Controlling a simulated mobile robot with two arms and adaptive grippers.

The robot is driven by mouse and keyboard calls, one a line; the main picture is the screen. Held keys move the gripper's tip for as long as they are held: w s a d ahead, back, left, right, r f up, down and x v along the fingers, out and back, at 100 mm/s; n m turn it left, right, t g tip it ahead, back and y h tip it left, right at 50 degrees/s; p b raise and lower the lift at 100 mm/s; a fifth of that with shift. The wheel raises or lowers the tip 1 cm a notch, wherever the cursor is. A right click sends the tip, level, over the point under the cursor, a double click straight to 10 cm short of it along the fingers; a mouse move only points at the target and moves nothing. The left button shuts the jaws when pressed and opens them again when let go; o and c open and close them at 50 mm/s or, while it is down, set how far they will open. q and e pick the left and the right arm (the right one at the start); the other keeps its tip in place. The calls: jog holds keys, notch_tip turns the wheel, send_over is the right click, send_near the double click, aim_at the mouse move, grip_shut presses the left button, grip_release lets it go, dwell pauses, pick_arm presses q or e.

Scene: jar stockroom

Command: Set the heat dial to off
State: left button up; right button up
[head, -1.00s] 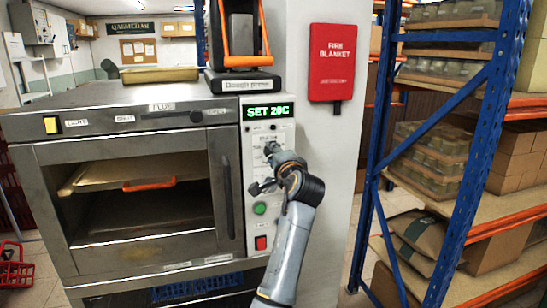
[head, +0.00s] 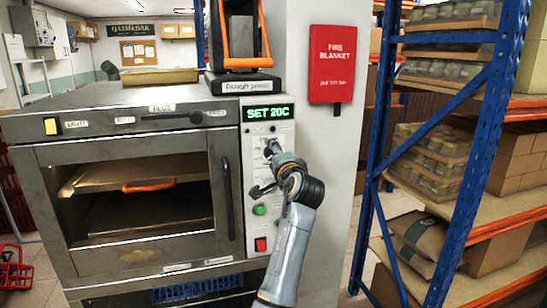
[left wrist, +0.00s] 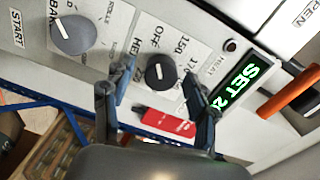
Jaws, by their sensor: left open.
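The heat dial (left wrist: 160,72) is a dark round knob on the oven's pale control panel. In the left wrist view its white mark appears to point roughly towards the OFF label (left wrist: 156,37). My left gripper (left wrist: 155,108) is open, with one finger on each side of the dial in that view; I cannot tell whether either touches it. In the head view my left gripper (head: 271,168) is at the panel and largely hides the dial. The green display (head: 268,113) above it reads SET 20C. My right gripper is not in view.
A second dial (left wrist: 73,35), marked BAKE, is beside the heat dial. Below are a green button (head: 259,209) and a red switch (head: 261,244). The oven handle (head: 228,198) stands left of the panel. A blue shelf rack (head: 480,150) is at the right.

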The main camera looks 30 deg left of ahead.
pick_arm(q)
jog(key=v, duration=1.2)
jog(key=shift+w+f, duration=0.1)
